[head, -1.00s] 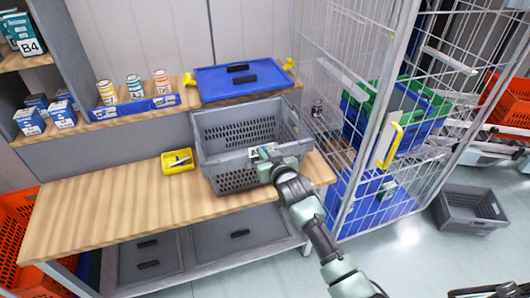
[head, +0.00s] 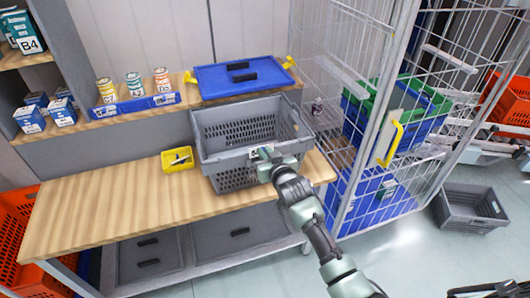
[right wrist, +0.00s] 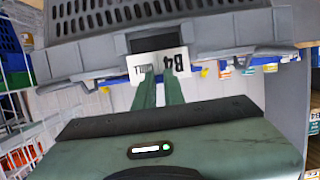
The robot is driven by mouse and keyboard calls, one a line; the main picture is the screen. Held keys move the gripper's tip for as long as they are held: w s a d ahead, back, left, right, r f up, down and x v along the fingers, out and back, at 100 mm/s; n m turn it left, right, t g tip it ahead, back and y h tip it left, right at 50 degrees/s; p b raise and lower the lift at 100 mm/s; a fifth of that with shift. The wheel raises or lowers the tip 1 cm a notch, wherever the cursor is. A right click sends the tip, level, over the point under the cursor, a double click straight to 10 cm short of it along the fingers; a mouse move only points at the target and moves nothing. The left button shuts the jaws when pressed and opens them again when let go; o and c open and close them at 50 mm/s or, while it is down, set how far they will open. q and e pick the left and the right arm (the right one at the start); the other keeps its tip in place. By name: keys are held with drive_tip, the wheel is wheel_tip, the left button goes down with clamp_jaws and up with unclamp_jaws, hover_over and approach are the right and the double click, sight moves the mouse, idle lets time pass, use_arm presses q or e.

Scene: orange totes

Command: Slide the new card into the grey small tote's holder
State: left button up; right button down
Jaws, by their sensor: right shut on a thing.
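The grey tote (head: 222,158) stands on the wooden workbench, its front side facing me. My right gripper (head: 264,156) is at the middle of the tote's front. In the right wrist view my right gripper (right wrist: 160,88) is shut on a white card (right wrist: 157,64) with dark print that shows upside down. The card is at the dark holder opening (right wrist: 155,40) in the tote's wall; I cannot tell how far it sits inside. In the head view the card is mostly hidden by the gripper. My left gripper is in neither view.
A small yellow bin (head: 178,159) stands left of the tote on the workbench (head: 100,205). A blue lid (head: 240,75) lies on the shelf behind. A wire cage (head: 345,130) stands close on the right. The bench's left part is clear.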

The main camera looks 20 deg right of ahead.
drive_tip(key=shift+f+b, duration=0.7)
drive_tip(key=shift+f, duration=0.6)
drive_tip(key=c, duration=1.4)
unclamp_jaws()
drive_tip(key=shift+c, duration=0.2)
drive_tip(key=b+v, duration=0.1)
drive_tip(key=v, duration=0.7)
drive_tip(key=s+f+g, duration=0.2)
drive_tip(key=s+f, duration=0.4)
drive_tip(key=f, duration=0.6)
drive_tip(key=s+f+n+g, duration=0.1)
drive_tip(key=s+f+g, duration=0.35)
drive_tip(key=f, duration=0.75)
drive_tip(key=s+f+g, duration=0.1)
drive_tip(key=s+f, duration=0.7)
drive_tip(key=f, duration=0.4)
drive_tip(key=s+d+f+g, duration=0.1)
drive_tip(key=s+f, duration=0.4)
drive_tip(key=s, duration=0.6)
drive_tip(key=s+d+f+g, duration=0.1)
drive_tip(key=s+f+g, duration=0.2)
drive_tip(key=s, duration=0.9)
drive_tip(key=s+d+f+n+g, duration=0.1)
drive_tip(key=s+f+g, duration=0.1)
drive_tip(key=s+f, duration=0.6)
drive_tip(key=s, duration=0.3)
drive_tip(key=shift+s+f+h, duration=0.25)
drive_tip(key=shift+f+h, duration=0.05)
drive_tip(key=shift+f, duration=0.05)
